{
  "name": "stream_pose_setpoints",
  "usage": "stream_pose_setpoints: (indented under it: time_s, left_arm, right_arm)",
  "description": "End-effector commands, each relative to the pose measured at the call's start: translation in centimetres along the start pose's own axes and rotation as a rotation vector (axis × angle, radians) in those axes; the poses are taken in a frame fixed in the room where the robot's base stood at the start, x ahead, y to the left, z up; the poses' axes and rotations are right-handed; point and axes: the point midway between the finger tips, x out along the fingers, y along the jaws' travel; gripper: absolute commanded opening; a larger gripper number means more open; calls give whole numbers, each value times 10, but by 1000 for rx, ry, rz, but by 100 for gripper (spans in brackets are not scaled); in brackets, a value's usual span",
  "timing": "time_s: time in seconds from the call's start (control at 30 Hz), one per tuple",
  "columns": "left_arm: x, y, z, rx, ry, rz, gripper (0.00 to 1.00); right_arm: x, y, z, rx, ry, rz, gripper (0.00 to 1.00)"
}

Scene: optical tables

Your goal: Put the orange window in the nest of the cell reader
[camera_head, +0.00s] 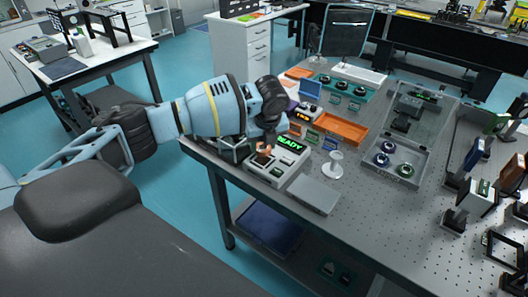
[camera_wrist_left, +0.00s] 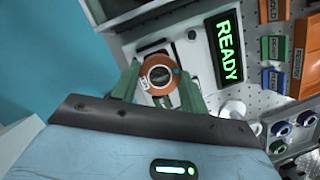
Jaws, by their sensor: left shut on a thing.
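The orange window (camera_head: 264,149) is a small orange ring with a round clear centre. My left gripper (camera_head: 262,154) is shut on it, one finger on each side. In the left wrist view the window (camera_wrist_left: 158,75) sits between the two green fingertips (camera_wrist_left: 158,84), over the pale top of the cell reader (camera_wrist_left: 204,88). In the head view the cell reader (camera_head: 295,164) is a pale box at the table's near left edge, its green display reading READY. The nest is not clearly visible; window and gripper cover that area. I cannot tell whether the window touches the reader. My right gripper is not in view.
A grey flat plate (camera_head: 314,195) lies right of the reader, and a white stand (camera_head: 334,166) is just behind it. An orange tray (camera_head: 342,130) and a clear-lidded case (camera_head: 405,169) stand farther back.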

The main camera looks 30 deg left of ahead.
Motion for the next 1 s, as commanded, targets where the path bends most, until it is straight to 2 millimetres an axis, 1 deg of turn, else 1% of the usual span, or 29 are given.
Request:
stream_pose_setpoints:
  time_s: [0.1,0.27,0.37,0.5,0.57,0.8,1.0]
  left_arm:
    - [1,0,4,1,-1,-1,21]
    - [3,0,3,1,-1,-1,21]
    - [12,0,0,0,0,0,21]
    - [29,0,-4,-1,-1,0,21]
    - [34,0,-5,-1,-1,-1,21]
    - [34,0,-6,-1,-1,-2,21]
    - [39,0,-7,0,-1,-1,21]
  right_arm:
    - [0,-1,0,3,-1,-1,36]
    - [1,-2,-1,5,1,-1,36]
    - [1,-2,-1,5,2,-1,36]
    - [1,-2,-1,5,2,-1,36]
    - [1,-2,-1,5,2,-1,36]
    - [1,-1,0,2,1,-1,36]
    - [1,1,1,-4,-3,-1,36]
